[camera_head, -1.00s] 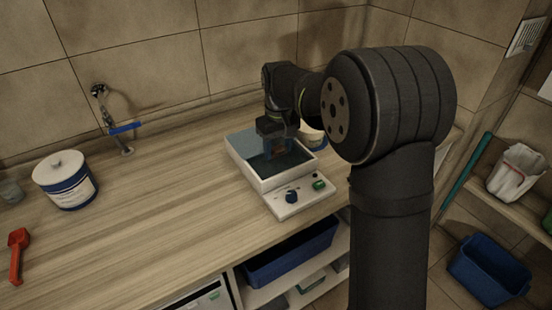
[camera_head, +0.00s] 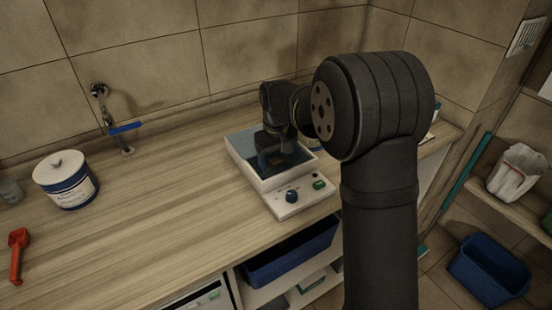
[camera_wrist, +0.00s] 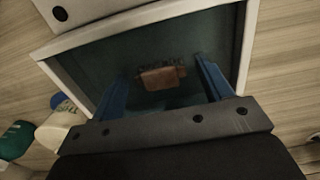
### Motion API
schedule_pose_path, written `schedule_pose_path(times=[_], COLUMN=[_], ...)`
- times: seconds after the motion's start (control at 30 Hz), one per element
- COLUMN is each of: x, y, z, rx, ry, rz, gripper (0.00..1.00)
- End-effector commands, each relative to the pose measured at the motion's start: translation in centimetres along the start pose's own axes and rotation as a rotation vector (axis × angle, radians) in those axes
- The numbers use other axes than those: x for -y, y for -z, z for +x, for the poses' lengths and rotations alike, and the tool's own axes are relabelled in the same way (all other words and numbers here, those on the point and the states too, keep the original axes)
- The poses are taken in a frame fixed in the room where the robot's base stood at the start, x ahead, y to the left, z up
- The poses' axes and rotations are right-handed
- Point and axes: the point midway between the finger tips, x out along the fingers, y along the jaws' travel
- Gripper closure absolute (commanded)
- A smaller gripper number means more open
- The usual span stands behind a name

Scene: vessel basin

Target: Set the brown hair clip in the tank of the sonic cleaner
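The brown hair clip (camera_wrist: 162,79) lies inside the tank of the sonic cleaner (camera_head: 291,207), as seen in the wrist view. It is a small brown block with a dark toothed edge, and it appears to lie on the tank floor. My gripper (camera_wrist: 165,65) has its two blue fingers spread to either side of the clip, with a small gap on each side. In the head view my gripper (camera_head: 272,160) is lowered into the tank opening, and my wrist hides part of the tank.
The counter between tub and cleaner is clear. The cleaner's white rim surrounds my fingers. A container behind the cleaner is partly hidden.

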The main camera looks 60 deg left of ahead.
Motion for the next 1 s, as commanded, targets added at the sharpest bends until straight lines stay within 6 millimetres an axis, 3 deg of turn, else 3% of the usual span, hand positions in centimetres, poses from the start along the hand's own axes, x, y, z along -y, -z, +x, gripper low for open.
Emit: schedule_pose_path(times=[0.23,0.37,0.8,1.0], x=[0.0,0.0,0.0,0.0], y=[0.0,0.1,0.1,0.0], z=[-0.1,-1.2,-10.1,-12.0], rx=[-0.001,-0.003,-0.004,-0.001], ry=[0.000,-0.001,-0.001,0.000], rz=[0.000,0.000,0.000,0.000], gripper=[0.28,0.28,0.28,0.28])
